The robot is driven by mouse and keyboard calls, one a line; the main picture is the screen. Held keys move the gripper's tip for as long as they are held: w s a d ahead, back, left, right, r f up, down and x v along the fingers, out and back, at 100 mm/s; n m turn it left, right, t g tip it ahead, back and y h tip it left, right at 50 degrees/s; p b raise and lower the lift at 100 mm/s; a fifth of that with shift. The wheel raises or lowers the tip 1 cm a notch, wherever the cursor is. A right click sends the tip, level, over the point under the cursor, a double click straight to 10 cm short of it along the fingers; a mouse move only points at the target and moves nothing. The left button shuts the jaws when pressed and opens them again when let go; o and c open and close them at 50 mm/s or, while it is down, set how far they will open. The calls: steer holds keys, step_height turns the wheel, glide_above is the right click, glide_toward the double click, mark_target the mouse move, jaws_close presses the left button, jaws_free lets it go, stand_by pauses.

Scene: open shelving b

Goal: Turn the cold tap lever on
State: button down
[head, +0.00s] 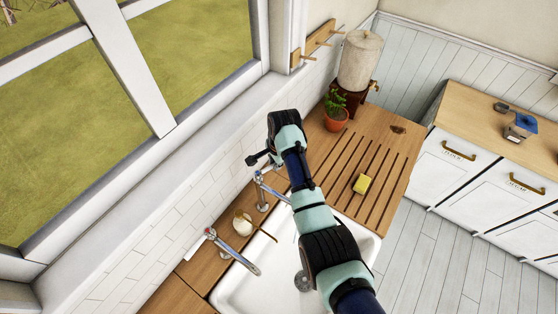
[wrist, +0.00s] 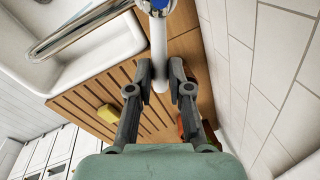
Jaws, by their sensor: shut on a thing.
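The cold tap (head: 261,188) stands at the back edge of the sink, beside the wooden drainboard. Its white lever (wrist: 158,45), with a blue mark (wrist: 156,4) at its base, runs down between my fingers in the wrist view. My gripper (wrist: 160,76) is shut on the lever's outer part, one finger on each side. In the head view my gripper (head: 256,161) is next to the tiled wall, above the back ledge, and the arm covers part of the tap's surroundings. The lever's exact angle is hard to tell there.
A second tap (head: 232,252) with a red mark stands nearer the front. A cream round item (head: 242,222) sits between the taps. The white sink (head: 235,298) lies below my arm. A yellow sponge (head: 362,184) and a potted plant (head: 336,117) stand on the drainboard (head: 397,165).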

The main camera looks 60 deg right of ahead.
steer(key=c, duration=1.1)
jaws_free()
steer(key=shift+r, duration=0.1)
steer(key=r, duration=0.4)
steer(key=s+r, duration=0.1)
steer(key=r, duration=0.2)
steer(key=s+r, duration=0.1)
steer(key=r, duration=0.3)
steer(key=shift+s+a+r, duration=0.1)
steer(key=shift+a+r, duration=0.25)
steer(key=shift+a, duration=0.05)
steer(key=w+a+r+n+t+h+p, duration=0.1)
steer(key=w+a+n+t, duration=0.2)
steer(key=a+n, duration=0.55)
steer(key=w+a+r+n+t+p, duration=0.1)
steer(key=w+a+n+t, duration=0.25)
steer(key=a, duration=1.05)
steer(key=s+a+r+n+t, duration=0.1)
steer(key=s+a+r+n, duration=0.1)
steer(key=a, duration=0.3)
steer(key=s+a+r+n+t+y, duration=0.1)
steer(key=s+a+r+n+t, duration=0.1)
steer(key=s+a+r+n, duration=0.1)
steer(key=s+a+r+n+t, duration=0.1)
steer(key=s+a+r+n, duration=0.2)
steer(key=a, duration=0.4)
steer(key=shift+s+a+n+y, duration=0.4)
steer(key=shift+s+n, duration=0.25)
steer(key=shift+n, duration=0.35)
